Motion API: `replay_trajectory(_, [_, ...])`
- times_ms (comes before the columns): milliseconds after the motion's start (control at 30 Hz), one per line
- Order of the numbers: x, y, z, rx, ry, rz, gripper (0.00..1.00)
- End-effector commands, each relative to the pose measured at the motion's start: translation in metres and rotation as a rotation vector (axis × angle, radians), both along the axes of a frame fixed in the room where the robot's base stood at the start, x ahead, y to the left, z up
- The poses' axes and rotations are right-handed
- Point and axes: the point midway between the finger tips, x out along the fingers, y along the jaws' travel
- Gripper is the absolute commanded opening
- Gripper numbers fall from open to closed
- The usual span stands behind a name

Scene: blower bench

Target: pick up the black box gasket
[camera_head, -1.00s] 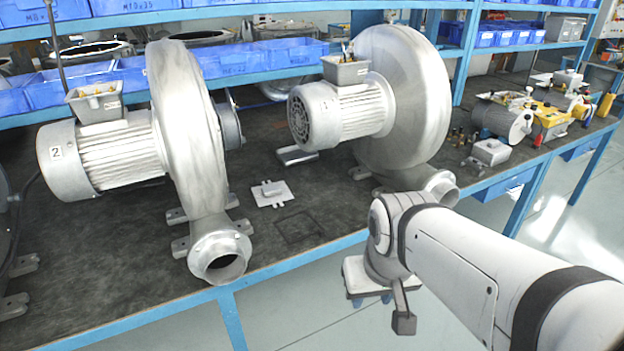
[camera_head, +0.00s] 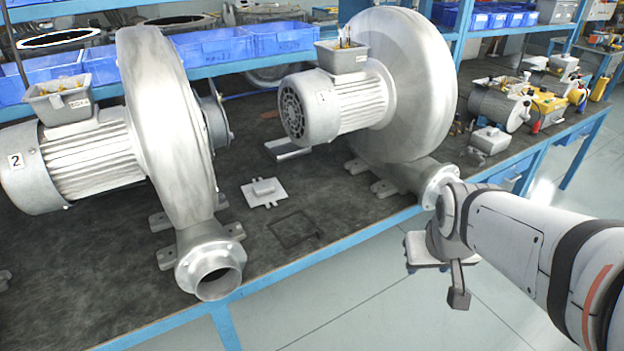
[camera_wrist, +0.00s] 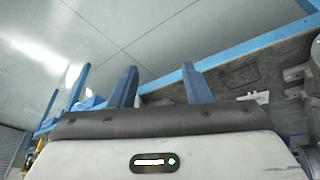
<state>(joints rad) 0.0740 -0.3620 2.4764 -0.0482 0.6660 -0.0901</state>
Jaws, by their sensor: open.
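The black box gasket (camera_head: 278,236) is a thin dark square outline lying flat on the dark bench top, near the front edge and between the two blowers. It is hard to make out against the bench. My gripper (camera_head: 428,268) is past the bench's front edge, over the floor, to the right of the gasket and apart from it. In the wrist view my gripper (camera_wrist: 160,68) shows two blue fingers spread apart with nothing between them.
A grey cover plate (camera_head: 264,192) lies just behind the gasket. The blower marked 2 (camera_head: 168,130) stands left, another blower (camera_head: 400,90) stands behind right, its outlet near my arm. The blue bench edge (camera_head: 340,238) lies between gripper and gasket.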

Motion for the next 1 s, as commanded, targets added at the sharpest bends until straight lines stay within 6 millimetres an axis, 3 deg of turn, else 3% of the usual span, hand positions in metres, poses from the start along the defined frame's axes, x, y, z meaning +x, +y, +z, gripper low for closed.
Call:
replay_trajectory(33, [0.024, -0.001, -0.019, -0.021, -0.037, 0.022, 0.44])
replay_trajectory(100, [0.061, -0.001, -0.037, -0.047, -0.118, 0.065, 0.44])
replay_trajectory(300, [0.153, 0.017, -0.093, -0.065, -0.338, 0.184, 0.44])
replay_trajectory(500, [0.212, 0.08, -0.153, 0.079, -0.556, 0.44, 0.44])
replay_trajectory(733, [0.228, 0.133, -0.202, 0.27, -0.708, 0.594, 0.44])
replay_trajectory(1000, [0.233, 0.157, -0.218, 0.359, -0.76, 0.642, 0.44])
